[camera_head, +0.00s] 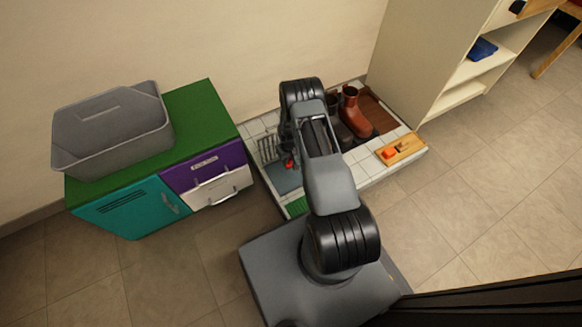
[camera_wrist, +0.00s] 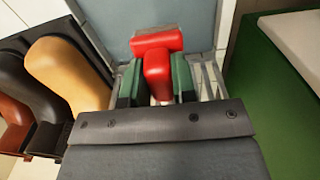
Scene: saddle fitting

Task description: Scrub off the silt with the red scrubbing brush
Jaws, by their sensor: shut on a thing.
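My gripper (camera_wrist: 157,82) is shut on the red scrubbing brush (camera_wrist: 157,43), its green-padded fingers on either side of the handle. The brush head points away from my wrist, with a grey strip along its far edge. In the wrist view it is over a grey-blue panel (camera_wrist: 200,20); I cannot tell whether it touches. In the head view the brush (camera_head: 289,163) is a small red patch beside my arm, above the grey-blue panel (camera_head: 285,181) in the white tiled tray (camera_head: 368,173). My arm hides part of the tray. I cannot make out silt clearly.
Boots (camera_head: 354,112) stand in the tray by a brown mat (camera_head: 380,112). A wooden block with an orange piece (camera_head: 400,149) sits on the tray's right side. A green-topped cabinet (camera_head: 200,112) with a grey tub (camera_head: 110,132) is left; a cream shelf (camera_head: 455,62) is right.

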